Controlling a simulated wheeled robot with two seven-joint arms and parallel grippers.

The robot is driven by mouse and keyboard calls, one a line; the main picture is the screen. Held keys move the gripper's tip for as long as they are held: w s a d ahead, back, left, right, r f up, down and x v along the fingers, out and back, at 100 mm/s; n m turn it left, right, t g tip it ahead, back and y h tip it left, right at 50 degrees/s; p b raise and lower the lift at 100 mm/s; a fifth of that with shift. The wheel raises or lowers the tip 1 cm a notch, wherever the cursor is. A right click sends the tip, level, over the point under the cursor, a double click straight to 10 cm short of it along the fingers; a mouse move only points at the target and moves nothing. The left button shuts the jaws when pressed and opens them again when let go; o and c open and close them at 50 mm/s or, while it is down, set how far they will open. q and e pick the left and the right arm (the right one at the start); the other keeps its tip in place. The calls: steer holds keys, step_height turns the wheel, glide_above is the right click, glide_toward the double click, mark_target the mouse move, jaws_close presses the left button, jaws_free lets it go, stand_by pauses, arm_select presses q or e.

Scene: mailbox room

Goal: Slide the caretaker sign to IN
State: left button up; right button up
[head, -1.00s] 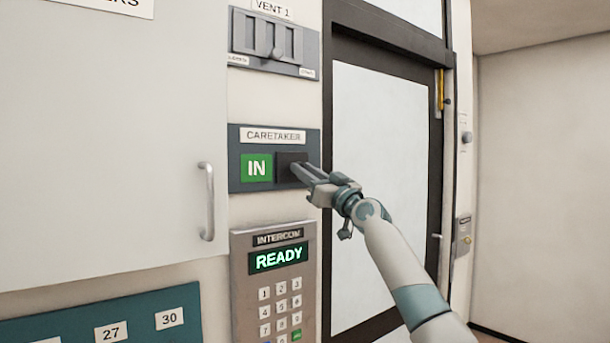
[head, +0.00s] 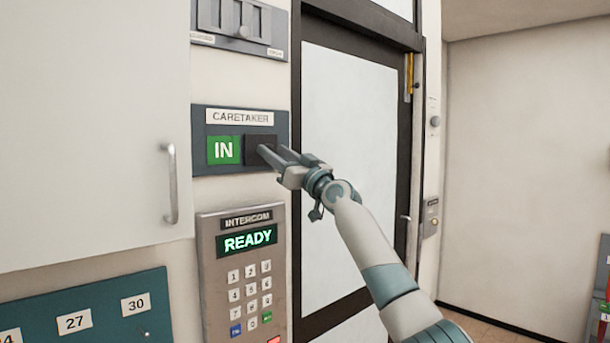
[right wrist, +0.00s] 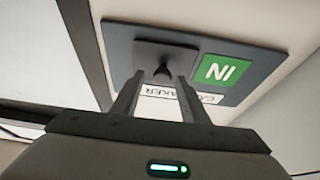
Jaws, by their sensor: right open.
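The caretaker sign (head: 240,168) is a dark blue-grey wall plate with a CARETAKER label. A green IN panel (head: 223,150) shows on its left half. A dark square slider (head: 262,142) covers the right half. In the right wrist view the slider (right wrist: 150,53) carries a small dark knob (right wrist: 162,73), and the green IN panel (right wrist: 220,71) is uncovered beside it. My right gripper (head: 270,155) is open in front of the slider. Its two fingertips (right wrist: 160,82) lie on either side of the knob in that view; I cannot tell whether they touch it. My left gripper is out of view.
The intercom (head: 244,275) reads READY below the sign. A vent control (head: 240,32) is above it. A pale cabinet door with a metal handle (head: 171,184) is to the left. A dark-framed door (head: 347,150) is to the right.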

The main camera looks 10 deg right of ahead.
arm_select(q)
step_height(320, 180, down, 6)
steer(key=b, duration=0.6)
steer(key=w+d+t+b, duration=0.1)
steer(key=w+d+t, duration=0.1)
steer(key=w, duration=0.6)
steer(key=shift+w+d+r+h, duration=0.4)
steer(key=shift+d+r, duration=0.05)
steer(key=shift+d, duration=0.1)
arm_select(e)
steer(key=v, duration=1.7)
steer(key=shift+d, duration=0.25)
steer(key=shift+w, duration=0.1)
